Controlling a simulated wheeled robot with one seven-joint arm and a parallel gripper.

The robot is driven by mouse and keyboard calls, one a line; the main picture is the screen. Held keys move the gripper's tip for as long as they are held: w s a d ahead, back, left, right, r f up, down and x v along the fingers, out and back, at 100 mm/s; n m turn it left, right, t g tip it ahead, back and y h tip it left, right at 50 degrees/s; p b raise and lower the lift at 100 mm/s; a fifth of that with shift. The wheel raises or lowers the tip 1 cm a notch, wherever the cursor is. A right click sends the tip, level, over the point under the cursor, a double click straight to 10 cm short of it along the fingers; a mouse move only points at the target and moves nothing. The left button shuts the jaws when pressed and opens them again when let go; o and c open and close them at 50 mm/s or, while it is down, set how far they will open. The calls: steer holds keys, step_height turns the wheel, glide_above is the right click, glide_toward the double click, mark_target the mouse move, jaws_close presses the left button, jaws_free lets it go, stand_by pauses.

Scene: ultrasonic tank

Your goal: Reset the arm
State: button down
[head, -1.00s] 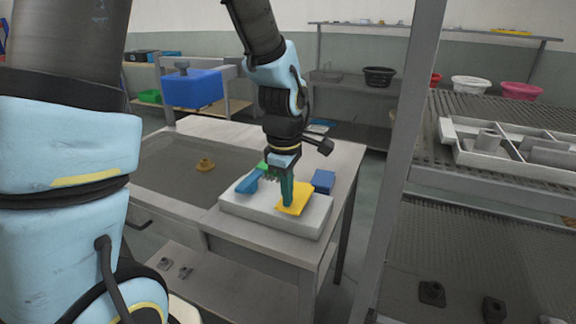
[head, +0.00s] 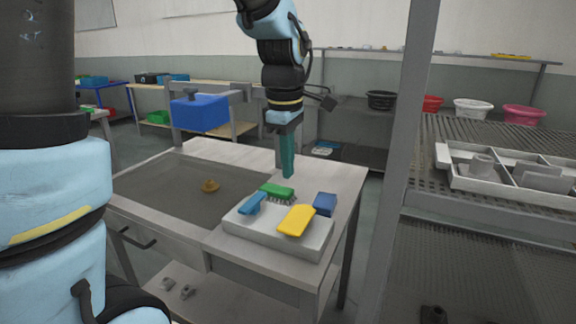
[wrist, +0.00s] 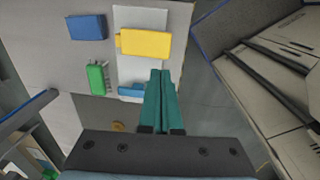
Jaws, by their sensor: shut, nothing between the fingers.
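My arm comes down from the top of the head view. My gripper (head: 288,176) has teal fingers pressed together, with nothing between them, and hangs above the white tray (head: 288,245) on the table. It also shows in the wrist view (wrist: 162,75), fingers shut, with the tray (wrist: 140,20) beyond them. A yellow brush (head: 297,221) and a blue brush (head: 252,203) lie on the tray. A green brush (head: 277,190) lies at its back edge, bristles showing. The fingers are apart from all of them.
A blue block (head: 325,203) lies on the table right of the tray. A brown object (head: 210,185) sits on the sunken grey area (head: 170,180). A grey post (head: 394,170) and a rack with a divided tray (head: 520,180) stand to the right.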

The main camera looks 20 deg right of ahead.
steer(key=a+f+m, duration=0.4)
steer(key=a+m, duration=0.1)
steer(key=a, duration=0.7)
steer(key=a+f+m, duration=0.4)
steer(key=a+m, duration=0.1)
steer(key=a, duration=0.7)
steer(key=shift+s+f+m+t, duration=0.15)
steer(key=shift+f+m+t, duration=0.15)
steer(key=shift+f+t, duration=0.1)
